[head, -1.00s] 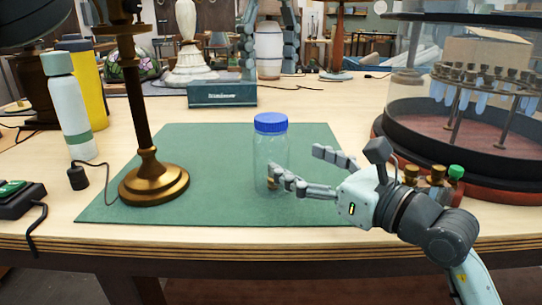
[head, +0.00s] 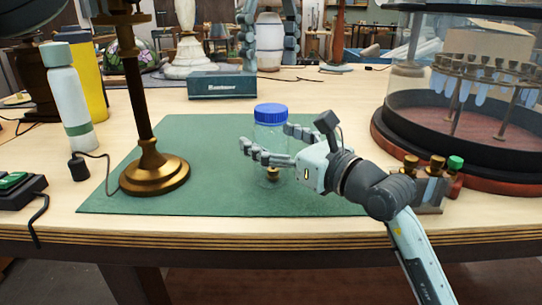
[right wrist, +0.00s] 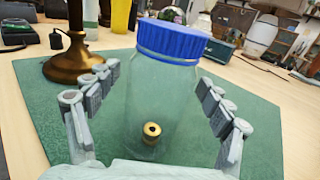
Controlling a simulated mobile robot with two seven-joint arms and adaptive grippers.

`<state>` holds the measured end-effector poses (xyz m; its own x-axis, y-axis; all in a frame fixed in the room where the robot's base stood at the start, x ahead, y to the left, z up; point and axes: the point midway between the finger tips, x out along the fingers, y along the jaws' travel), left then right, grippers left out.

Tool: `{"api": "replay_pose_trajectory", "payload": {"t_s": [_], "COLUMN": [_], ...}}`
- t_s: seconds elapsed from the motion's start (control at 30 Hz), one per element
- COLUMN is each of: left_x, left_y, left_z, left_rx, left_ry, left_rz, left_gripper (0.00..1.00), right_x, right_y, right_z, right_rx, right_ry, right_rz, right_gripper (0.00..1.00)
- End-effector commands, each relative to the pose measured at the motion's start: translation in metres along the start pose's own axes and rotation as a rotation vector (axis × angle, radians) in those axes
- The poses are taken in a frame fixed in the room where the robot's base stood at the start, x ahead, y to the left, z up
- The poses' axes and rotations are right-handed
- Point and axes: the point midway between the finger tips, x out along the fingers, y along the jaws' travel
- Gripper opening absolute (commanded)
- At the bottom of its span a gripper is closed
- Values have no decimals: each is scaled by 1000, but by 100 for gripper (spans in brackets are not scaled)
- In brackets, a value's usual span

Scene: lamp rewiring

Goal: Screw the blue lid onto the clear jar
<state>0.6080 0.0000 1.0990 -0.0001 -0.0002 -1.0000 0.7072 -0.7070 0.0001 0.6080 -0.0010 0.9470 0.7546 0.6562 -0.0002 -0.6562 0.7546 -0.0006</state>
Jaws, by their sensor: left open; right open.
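The clear jar (head: 268,180) stands upright on the green mat (head: 210,190); it also shows in the right wrist view (right wrist: 160,90). The blue lid (head: 270,112) sits level on its mouth, also at the top of the right wrist view (right wrist: 172,40). I cannot tell how tight it is. A small brass piece (right wrist: 152,131) shows through the glass near the bottom. My right gripper (head: 266,138) is open, its fingers on both sides of the jar below the lid, with gaps in the wrist view. My left gripper (head: 269,58) is open and empty, fingers downward, above the lid in the picture.
A brass lamp stand (head: 154,170) stands left of the jar. A teal box (head: 222,86) lies behind the mat. A glass-walled case (head: 400,115) and small brass and green knobs (head: 433,164) stand at the right.

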Motion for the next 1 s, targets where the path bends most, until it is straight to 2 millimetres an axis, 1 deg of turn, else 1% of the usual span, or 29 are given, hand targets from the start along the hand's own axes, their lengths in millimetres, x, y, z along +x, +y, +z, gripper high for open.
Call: {"api": "replay_pose_trajectory", "payload": {"t_s": [0.23,0.27,0.8,0.9,1.0], "left_x": [0,0,0,0,0], "left_y": [0,0,0,0,0], "left_z": [0,0,0,0,0], "left_rx": [0,0,0,0,-23], "left_ry": [0,0,0,0,0], "left_rz": [0,0,0,0,0], "left_gripper": [67,67,67,67,67], "right_x": [0,0,0,0,0], "right_y": [0,0,0,0,0], "right_z": [0,0,0,0,0], "right_rx": [0,0,0,0,0], "right_ry": [0,0,0,0,0], "right_rz": [0,0,1,1,1], "right_gripper": [81,78,11,0,0]}}
